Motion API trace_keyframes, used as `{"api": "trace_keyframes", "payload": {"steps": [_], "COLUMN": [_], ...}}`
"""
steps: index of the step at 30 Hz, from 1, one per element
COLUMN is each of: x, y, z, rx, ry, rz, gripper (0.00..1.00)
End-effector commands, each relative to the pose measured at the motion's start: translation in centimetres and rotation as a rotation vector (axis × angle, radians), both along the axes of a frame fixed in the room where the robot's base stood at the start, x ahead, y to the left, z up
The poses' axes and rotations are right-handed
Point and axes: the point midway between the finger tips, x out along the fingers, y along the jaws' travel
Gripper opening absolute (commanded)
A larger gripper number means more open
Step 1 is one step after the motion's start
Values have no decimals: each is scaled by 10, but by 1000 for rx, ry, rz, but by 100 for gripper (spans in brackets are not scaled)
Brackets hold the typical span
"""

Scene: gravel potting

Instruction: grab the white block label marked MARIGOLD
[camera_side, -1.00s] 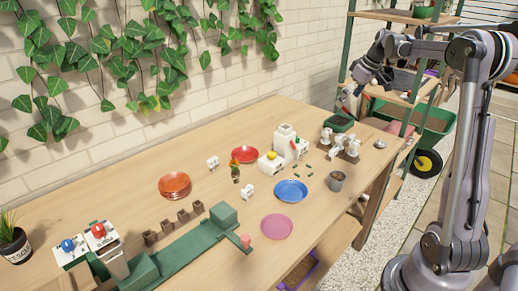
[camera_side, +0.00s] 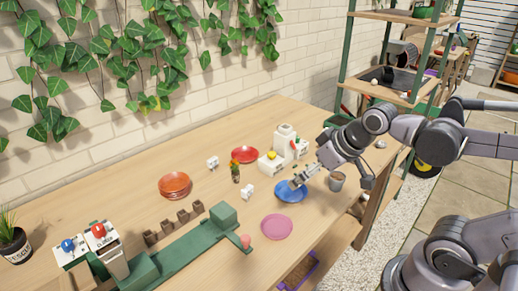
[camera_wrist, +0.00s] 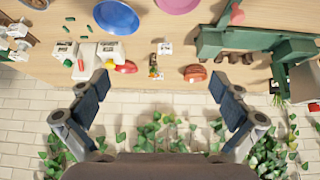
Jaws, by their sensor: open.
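One small white block (camera_side: 248,192) stands left of the blue plate in the side view; it also shows in the wrist view (camera_wrist: 165,48). A second small white block (camera_side: 213,162) stands farther back, near the red plate. Their lettering is too small to read, so I cannot tell which is marked MARIGOLD. More white pieces (camera_wrist: 15,30) show at the wrist view's left edge.
The blue plate (camera_side: 290,193), pink plate (camera_side: 277,227), red plate (camera_side: 245,154) and orange plates (camera_side: 174,184) lie around the blocks. A small flower plant (camera_side: 235,172) stands between the blocks. A white machine (camera_side: 272,162) and grey cup (camera_side: 337,181) are nearby. A green rig (camera_side: 185,250) fills the front left.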

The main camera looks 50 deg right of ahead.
Motion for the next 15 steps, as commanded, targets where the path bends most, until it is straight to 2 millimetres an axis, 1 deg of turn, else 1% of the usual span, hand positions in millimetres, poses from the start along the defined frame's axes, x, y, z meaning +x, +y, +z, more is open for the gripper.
{"api": "trace_keyframes", "payload": {"steps": [1,3,8,9,11,12,13,14,15], "x": [-6,-10,-13,-13,-13,-13,-13,-13,-13], "y": [6,10,13,13,13,13,13,13,13], "z": [-5,-9,-12,-12,-12,-12,-12,-12,-12], "rx": [3,9,13,13,13,13,13,13,13], "ry": [-8,-15,-22,-22,-22,-21,-21,-21,-21], "rz": [7,9,7,7,7,7,7,7,7], "gripper": [100,100,100,88,71,60,67,58,46]}}
